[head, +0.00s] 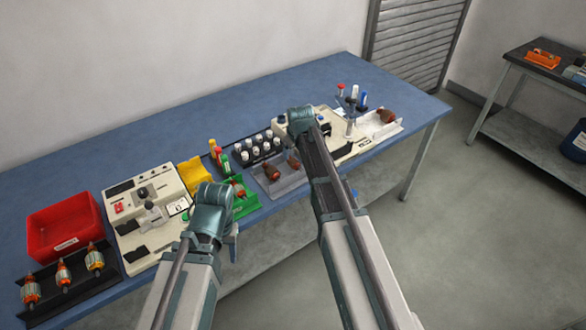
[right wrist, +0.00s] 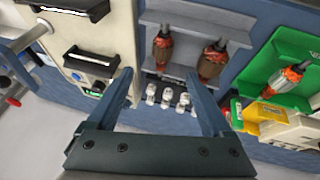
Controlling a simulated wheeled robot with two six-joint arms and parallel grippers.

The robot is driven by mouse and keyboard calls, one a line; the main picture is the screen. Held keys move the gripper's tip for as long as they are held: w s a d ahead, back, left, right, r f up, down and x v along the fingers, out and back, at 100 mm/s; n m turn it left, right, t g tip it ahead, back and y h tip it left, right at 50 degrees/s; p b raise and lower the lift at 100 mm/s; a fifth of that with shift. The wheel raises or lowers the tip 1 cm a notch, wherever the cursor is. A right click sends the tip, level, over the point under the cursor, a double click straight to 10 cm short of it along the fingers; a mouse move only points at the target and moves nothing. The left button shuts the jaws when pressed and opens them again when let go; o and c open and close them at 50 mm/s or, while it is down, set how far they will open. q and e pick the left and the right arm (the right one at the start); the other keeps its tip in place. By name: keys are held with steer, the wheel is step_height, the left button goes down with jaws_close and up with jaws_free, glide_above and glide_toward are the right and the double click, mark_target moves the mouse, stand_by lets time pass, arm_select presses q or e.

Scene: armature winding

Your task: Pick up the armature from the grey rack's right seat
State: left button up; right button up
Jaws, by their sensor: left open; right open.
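The grey rack (head: 288,184) sits near the middle of the blue table with two reddish-brown armatures in it. The armature in its right seat (head: 293,162) is the left one in the right wrist view (right wrist: 162,48); the other armature (right wrist: 212,62) lies beside it. My right gripper (right wrist: 160,76) is open and empty, its fingertips just short of the right-seat armature in that view, not touching it. In the head view my right wrist hides its fingers. My left gripper (head: 233,238) is open at the table's front edge, left of the grey rack, its fingers partly hidden.
A green tray (head: 246,203) with an armature stands left of the grey rack. White-capped spools (head: 258,147) stand behind it. A cream machine (head: 342,147) stands to its right, another (head: 143,215) to the left. A red bin (head: 65,222) is far left.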

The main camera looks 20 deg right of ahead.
mark_target(294, 161)
steer(key=b+x, duration=0.3)
steer(key=x, duration=0.2)
steer(key=shift+f+b, duration=0.25)
steer(key=shift+b, duration=0.15)
steer(key=shift+r, duration=0.1)
steer(key=b+x, duration=0.4)
steer(key=shift+s+a+f, duration=0.15)
steer(key=shift+s+f, duration=0.05)
steer(key=shift+f, duration=0.3)
steer(key=shift+w+f+b, duration=0.2)
steer(key=shift+f+b, duration=0.1)
steer(key=shift+b, duration=0.2)
steer(key=shift+r, duration=0.1)
jaws_close()
